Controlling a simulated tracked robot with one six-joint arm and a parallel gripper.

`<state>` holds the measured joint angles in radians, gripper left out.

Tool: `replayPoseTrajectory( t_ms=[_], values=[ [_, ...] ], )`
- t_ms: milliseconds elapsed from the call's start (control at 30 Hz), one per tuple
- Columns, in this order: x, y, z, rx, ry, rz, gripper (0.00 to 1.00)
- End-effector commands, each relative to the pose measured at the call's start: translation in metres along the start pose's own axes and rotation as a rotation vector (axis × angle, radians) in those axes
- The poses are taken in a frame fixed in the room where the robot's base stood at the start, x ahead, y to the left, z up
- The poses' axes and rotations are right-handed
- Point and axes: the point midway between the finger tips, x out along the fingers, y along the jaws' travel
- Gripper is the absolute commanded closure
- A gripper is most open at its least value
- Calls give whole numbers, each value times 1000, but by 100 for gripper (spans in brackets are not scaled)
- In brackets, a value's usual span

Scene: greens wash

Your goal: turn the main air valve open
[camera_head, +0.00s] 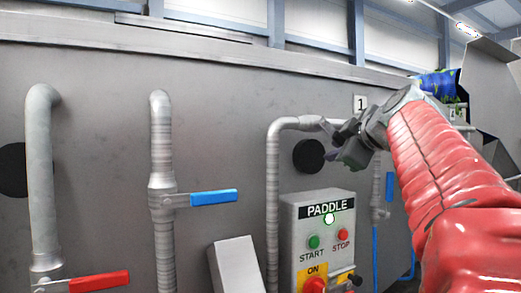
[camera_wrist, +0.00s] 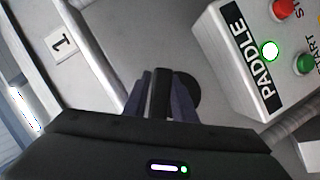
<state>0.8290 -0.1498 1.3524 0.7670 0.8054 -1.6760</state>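Three valve levers show in the head view, and I cannot tell which is the main air valve. A red lever (camera_head: 98,281) lies nearly level on the left pipe. A blue lever (camera_head: 214,197) lies nearly level on the middle pipe (camera_head: 160,140). A smaller blue lever (camera_head: 390,187) hangs upright at the right. My gripper (camera_head: 338,142) is raised in front of the wall, above the control box and far from the red lever. In the wrist view its fingers (camera_wrist: 162,95) have a dark bar between them. I cannot tell whether that is a held thing.
The PADDLE control box (camera_head: 320,240) stands below my gripper, with green and red buttons. A bent pipe (camera_head: 273,180) runs up beside it. Black round discs (camera_head: 308,155) sit on the grey wall (camera_head: 90,110). A pale sloped block (camera_head: 238,265) stands at the bottom middle.

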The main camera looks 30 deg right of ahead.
Motion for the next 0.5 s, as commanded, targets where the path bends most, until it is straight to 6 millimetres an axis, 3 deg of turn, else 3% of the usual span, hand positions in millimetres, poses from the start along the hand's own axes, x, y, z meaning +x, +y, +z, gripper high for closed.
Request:
replayPoseTrajectory(
  t_ms=[333, 500],
  values=[
    [0, 0, 0, 0, 1, -1, 100],
    [0, -1, -1, -1, 1, -1, 100]
  ],
)
